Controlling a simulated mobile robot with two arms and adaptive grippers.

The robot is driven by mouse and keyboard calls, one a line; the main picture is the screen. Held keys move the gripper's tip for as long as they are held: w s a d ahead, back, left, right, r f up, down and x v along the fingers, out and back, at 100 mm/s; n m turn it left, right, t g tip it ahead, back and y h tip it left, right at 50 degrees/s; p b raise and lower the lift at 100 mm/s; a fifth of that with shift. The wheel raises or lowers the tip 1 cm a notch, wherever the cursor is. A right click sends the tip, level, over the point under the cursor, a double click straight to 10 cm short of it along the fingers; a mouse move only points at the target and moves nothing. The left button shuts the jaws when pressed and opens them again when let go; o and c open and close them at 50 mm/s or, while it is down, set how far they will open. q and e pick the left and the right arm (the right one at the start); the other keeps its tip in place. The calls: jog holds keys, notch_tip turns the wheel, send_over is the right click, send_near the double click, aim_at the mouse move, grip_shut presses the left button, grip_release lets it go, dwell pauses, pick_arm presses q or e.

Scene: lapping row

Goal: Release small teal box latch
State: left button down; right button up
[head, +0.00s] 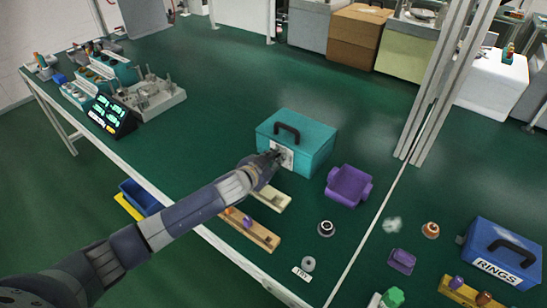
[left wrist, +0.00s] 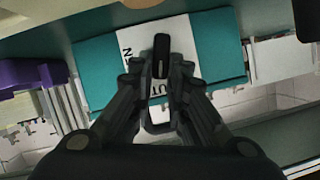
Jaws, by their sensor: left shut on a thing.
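The small teal box (head: 312,150) stands closed on the green bench, with a black handle (head: 288,130) on its lid and a white label on its front. My left gripper (head: 276,157) is at the box's front face, in front of the label. In the left wrist view the teal box (left wrist: 225,45) shows its front and partly hidden lettering on the label (left wrist: 181,38). The black latch (left wrist: 161,56) stands between the fingertips of my left gripper (left wrist: 160,68), which is shut on it. My right gripper is not in view.
A purple bin (head: 348,186) stands just right of the box. Wooden strips (head: 250,229) lie in front, under my left arm. A blue RINGS box (head: 500,256) and small parts are at the right. An upright post (head: 440,90) rises behind.

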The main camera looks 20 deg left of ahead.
pick_arm(q)
jog(key=shift+s+d+f+m+t+y+b, duration=0.1)
jog(key=shift+d+f+m+t+y+b, duration=0.1)
jog(key=shift+m+y, duration=0.3)
jog(key=shift+s+d+f+m+t+y+b, duration=0.1)
jog(key=shift+d+m+y+b, duration=0.1)
jog(key=shift+m, duration=0.5)
jog(key=shift+r, duration=0.1)
jog(key=c, duration=1.6)
grip_release()
jog(key=shift+o, duration=0.2)
jog(key=shift+w, duration=0.1)
notch_tip(320, 180, up, 10)
